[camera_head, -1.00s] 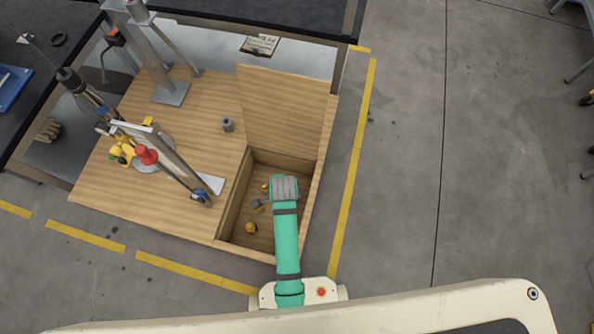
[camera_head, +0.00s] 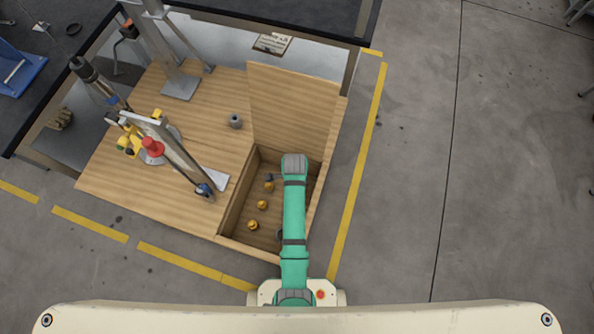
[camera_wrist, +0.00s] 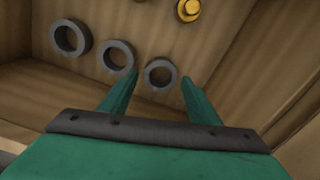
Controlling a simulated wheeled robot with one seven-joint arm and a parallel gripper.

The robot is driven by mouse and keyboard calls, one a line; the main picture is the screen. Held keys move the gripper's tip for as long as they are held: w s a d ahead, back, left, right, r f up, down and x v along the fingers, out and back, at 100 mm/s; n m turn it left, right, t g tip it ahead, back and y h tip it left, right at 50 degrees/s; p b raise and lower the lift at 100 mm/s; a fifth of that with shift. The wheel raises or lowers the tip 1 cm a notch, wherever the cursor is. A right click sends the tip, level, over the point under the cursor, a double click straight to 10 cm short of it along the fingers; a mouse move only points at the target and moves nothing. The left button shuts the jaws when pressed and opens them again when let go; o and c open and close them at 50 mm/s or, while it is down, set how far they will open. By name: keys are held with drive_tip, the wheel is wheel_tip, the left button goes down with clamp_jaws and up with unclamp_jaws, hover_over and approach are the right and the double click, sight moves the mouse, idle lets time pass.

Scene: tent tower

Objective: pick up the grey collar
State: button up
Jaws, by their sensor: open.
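Three grey collars lie in a row on the wooden box floor in the wrist view: a left one (camera_wrist: 70,37), a middle one (camera_wrist: 118,56) and a right one (camera_wrist: 160,74). They are plain rings with open holes. My gripper (camera_wrist: 160,82) is open, its two green fingers on either side of the right collar in the picture. I cannot tell whether they touch it or how high they are. In the head view my arm covers the gripper and part of the open box (camera_head: 228,212). Another grey ring-like piece (camera_head: 235,120) stands on the wooden top.
Several yellow knob-like parts (camera_head: 262,204) lie in the box, one (camera_wrist: 188,9) beyond the collars. Box walls are close around the gripper. A raised wooden lid (camera_head: 292,105) stands behind the box. A fixture with a red knob (camera_head: 151,147) occupies the tabletop's left side.

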drive_tip(key=shift+d+f, duration=0.2)
drive_tip(key=shift+f, duration=0.95)
drive_tip(key=shift+d+f, duration=0.15)
drive_tip(key=shift+f, duration=0.95)
drive_tip(key=c, duration=0.9)
drive_tip(key=shift+r, duration=0.1)
